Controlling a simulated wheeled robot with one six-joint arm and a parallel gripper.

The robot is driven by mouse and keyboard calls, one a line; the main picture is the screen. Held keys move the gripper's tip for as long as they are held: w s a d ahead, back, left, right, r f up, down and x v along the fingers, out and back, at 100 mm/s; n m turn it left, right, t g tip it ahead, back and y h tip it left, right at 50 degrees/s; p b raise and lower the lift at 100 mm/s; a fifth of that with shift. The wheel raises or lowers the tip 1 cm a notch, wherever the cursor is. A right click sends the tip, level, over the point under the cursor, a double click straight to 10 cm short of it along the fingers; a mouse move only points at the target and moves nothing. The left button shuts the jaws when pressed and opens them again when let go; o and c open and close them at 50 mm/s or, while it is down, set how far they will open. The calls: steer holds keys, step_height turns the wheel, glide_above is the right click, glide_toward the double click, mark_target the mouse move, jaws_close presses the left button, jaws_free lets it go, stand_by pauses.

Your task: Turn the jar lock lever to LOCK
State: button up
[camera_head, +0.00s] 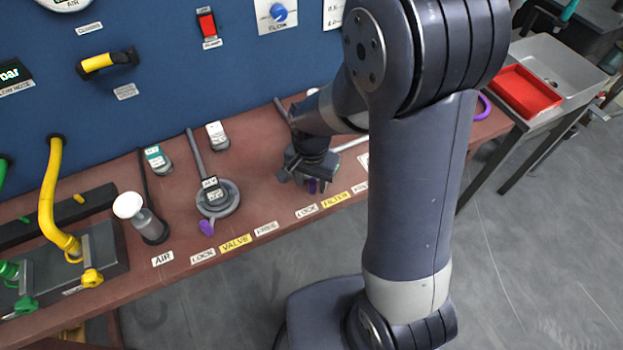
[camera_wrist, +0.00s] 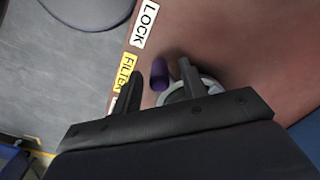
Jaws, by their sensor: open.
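A purple lever tip (camera_wrist: 159,74) on a grey round ring (camera_wrist: 205,84) lies between my gripper's two dark fingers in the wrist view. My gripper (camera_wrist: 160,80) is open around the lever; whether a finger touches it I cannot tell. The lever's tip points toward the label strip, near the FILTER label (camera_wrist: 127,74) and the LOCK label (camera_wrist: 145,24). In the head view my gripper (camera_head: 313,183) is low over the bench, with purple (camera_head: 312,186) showing below it. My gripper and arm hide most of this fitting. No label reading "jar" is visible.
A second grey round fitting (camera_head: 226,199) with a purple lever (camera_head: 207,228) stands left, behind its LOCK, VALVE and FREE labels. A white-topped plunger (camera_head: 128,205) and yellow hose (camera_head: 49,200) are farther left. The blue panel (camera_head: 160,60) rises behind the bench (camera_head: 175,280).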

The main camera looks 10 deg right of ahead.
mark_target(311, 181)
step_height(311, 181, up, 11)
steer(key=shift+f, duration=0.15)
stand_by(0.4)
